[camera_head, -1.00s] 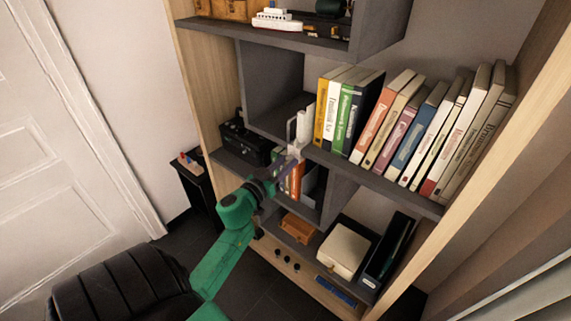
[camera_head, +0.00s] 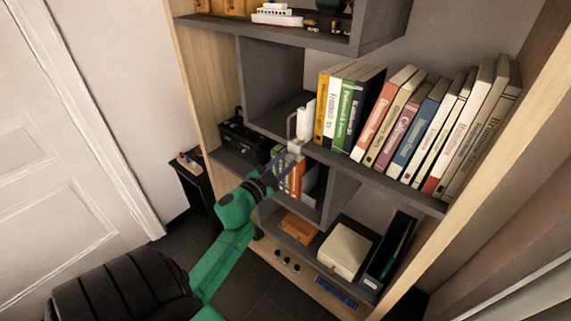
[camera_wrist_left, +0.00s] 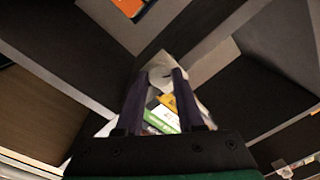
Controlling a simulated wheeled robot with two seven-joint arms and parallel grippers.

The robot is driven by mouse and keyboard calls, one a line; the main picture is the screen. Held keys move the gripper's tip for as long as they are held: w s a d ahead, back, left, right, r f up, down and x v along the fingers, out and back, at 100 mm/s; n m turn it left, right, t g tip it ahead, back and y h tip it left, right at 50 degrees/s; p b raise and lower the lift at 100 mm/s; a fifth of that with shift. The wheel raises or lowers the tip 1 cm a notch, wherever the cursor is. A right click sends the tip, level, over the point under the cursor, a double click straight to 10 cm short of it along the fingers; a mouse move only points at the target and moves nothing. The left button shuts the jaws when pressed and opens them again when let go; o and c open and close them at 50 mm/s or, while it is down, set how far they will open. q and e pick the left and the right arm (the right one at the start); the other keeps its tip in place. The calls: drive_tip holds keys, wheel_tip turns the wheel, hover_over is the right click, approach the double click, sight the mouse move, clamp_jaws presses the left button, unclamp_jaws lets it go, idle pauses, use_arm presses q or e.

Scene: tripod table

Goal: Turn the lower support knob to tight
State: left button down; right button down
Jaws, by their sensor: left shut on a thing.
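A small pale knob-like piece (camera_wrist_left: 160,75) shows between my left fingertips in the left wrist view; I cannot make out its markings or setting. My left gripper (camera_wrist_left: 155,88) is shut on it. In the head view my left gripper (camera_head: 288,157) reaches in from the lower left to a pale grey block (camera_head: 295,147) at the shelf's front edge. A thin pale loop (camera_head: 291,126) and a white upright piece (camera_head: 306,121) stand just above the block. The gripper's fingers partly hide the held piece. My right gripper is not in view.
A row of books (camera_head: 430,130) stands on the shelf to the right, close to the gripper. Below are more books (camera_head: 298,178), a brown box (camera_head: 298,228) and a cream box (camera_head: 344,250). A black device (camera_head: 243,138) sits left.

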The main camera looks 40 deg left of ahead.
use_arm(q)
drive_tip(key=m+b, duration=0.1)
drive_tip(key=m, duration=0.2)
drive_tip(key=m+b, duration=0.1)
drive_tip(key=m, duration=0.2)
drive_tip(key=shift+f+m, duration=0.2)
drive_tip(key=shift+m, duration=0.2)
drive_tip(key=m+h+b, duration=0.1)
drive_tip(key=m+b, duration=0.1)
drive_tip(key=m, duration=0.3)
drive_tip(key=shift+m, duration=0.3)
drive_tip(key=shift+r, duration=0.1)
drive_tip(key=c, duration=0.5)
unclamp_jaws()
